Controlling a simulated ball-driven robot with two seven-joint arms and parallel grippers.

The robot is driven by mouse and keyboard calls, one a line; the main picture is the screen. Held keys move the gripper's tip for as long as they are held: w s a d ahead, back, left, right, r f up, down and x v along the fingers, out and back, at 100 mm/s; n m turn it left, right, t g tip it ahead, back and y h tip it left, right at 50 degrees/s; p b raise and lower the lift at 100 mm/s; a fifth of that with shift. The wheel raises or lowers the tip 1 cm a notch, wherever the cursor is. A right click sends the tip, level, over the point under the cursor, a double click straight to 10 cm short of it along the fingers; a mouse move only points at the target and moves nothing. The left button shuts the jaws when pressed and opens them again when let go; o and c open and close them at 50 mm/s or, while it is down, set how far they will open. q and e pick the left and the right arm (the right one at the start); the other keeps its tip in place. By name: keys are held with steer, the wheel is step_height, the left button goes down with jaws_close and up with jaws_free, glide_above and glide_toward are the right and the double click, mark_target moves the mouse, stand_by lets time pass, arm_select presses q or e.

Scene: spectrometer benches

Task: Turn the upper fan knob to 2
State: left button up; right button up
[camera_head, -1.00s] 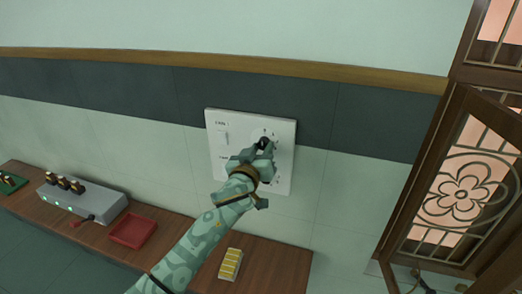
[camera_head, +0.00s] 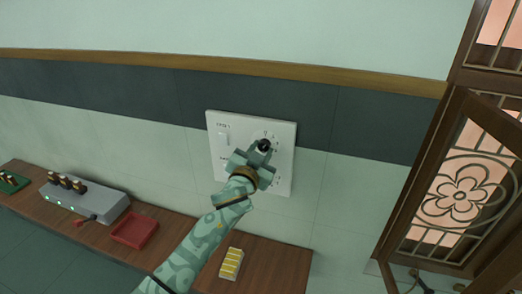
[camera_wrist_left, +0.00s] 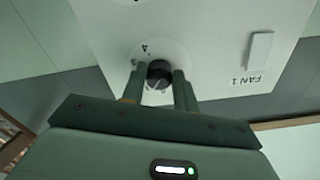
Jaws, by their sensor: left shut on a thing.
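The white wall panel (camera_head: 284,180) carries a dark round upper fan knob (camera_head: 264,146), with small dial numbers around it. A switch and a label stand to its left; in the left wrist view the label reads FAN 1. In that view the knob (camera_wrist_left: 159,72) sits between the two fingers of my left gripper (camera_wrist_left: 159,84), which is shut on it. A light pointer line shows on the knob's face, and a 4 is printed beside it. The gripper hides part of the dial and the panel's lower part in the head view. My right gripper is out of view.
A wooden bench (camera_head: 190,240) below holds a grey box with several knobs (camera_head: 95,199), a red tray (camera_head: 133,241) and a yellow-and-white block (camera_head: 231,263). A wooden lattice door (camera_head: 455,190) stands open at the right.

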arm_select(q)
steer(key=m, duration=0.4)
steer(key=shift+m+p, duration=0.3)
steer(key=shift+p, duration=0.1)
steer(key=shift+a+m+p, duration=0.1)
steer(key=shift+m+p, duration=0.2)
steer(key=shift+m, duration=1.6)
steer(key=o, duration=1)
steer(key=shift+s+a, duration=0.15)
steer(key=shift+s, duration=0.3)
steer(key=v, duration=1.5)
steer(key=shift+s+r, duration=0.1)
steer(key=shift+s, duration=0.05)
